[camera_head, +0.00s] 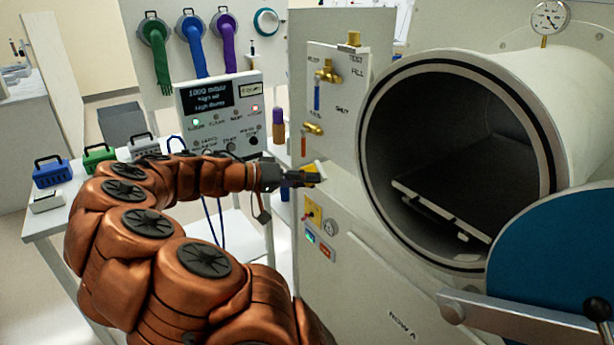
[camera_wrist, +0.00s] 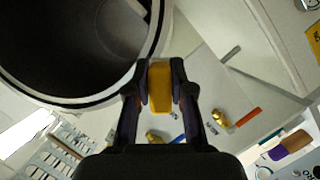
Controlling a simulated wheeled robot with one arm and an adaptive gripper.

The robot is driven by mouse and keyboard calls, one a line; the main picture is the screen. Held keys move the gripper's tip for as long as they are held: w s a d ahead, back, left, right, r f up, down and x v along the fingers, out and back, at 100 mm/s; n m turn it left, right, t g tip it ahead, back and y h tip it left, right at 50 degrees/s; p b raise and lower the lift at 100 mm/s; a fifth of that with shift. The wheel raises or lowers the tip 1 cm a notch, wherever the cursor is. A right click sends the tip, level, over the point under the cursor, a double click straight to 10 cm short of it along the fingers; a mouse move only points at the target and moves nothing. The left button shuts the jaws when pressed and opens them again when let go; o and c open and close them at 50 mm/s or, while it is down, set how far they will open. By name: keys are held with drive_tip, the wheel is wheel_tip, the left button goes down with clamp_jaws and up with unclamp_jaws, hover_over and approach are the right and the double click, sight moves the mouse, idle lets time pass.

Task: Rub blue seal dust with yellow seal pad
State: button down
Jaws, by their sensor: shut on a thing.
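My gripper (camera_head: 305,177) is shut on the yellow seal pad (camera_head: 316,172), in front of the valve panel and left of the round chamber opening. In the wrist view my gripper (camera_wrist: 160,85) holds the yellow pad (camera_wrist: 160,88) upright between its two fingers. The chamber's round rim with its dark seal ring (camera_head: 362,130) faces the room, and the rim (camera_wrist: 150,60) shows behind and left of the pad in the wrist view. The pad appears apart from the rim. I cannot make out any blue dust on the seal.
The chamber's blue door (camera_head: 560,255) stands swung open at the lower right. A valve panel (camera_head: 345,75) with brass fittings is left of the chamber. A bench with a control box (camera_head: 220,112), a purple-and-tan handled item (camera_head: 278,128) and coloured cases (camera_head: 52,173) lies at left.

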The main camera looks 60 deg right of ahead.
drive_tip(key=shift+s+d+r+m, duration=0.2)
drive_tip(key=shift+d+r, duration=0.15)
drive_tip(key=shift+d, duration=0.3)
drive_tip(key=shift+s+d+r+m, duration=0.1)
drive_tip(key=shift+d+r+m, duration=0.15)
drive_tip(key=shift+d, duration=0.4)
drive_tip(key=s+d+p, duration=0.1)
drive_tip(key=d+p, duration=0.1)
drive_tip(key=d, duration=0.1)
drive_tip(key=s+d+p, duration=0.1)
drive_tip(key=d+p, duration=0.1)
drive_tip(key=shift+s, duration=0.35)
drive_tip(key=shift+s+d+b, duration=0.3)
drive_tip(key=shift+s+d, duration=0.35)
drive_tip(key=shift+d, duration=0.35)
drive_tip(key=shift+s+a+f+b, duration=0.15)
drive_tip(key=shift+s+a+b, duration=0.25)
drive_tip(key=shift+s+b, duration=0.25)
drive_tip(key=shift+s+a+b, duration=0.35)
drive_tip(key=shift+s+b, duration=0.1)
drive_tip(key=shift+s, duration=0.1)
drive_tip(key=shift+s+a+b, duration=0.3)
drive_tip(key=shift+s+b, duration=0.15)
drive_tip(key=shift+s, duration=0.1)
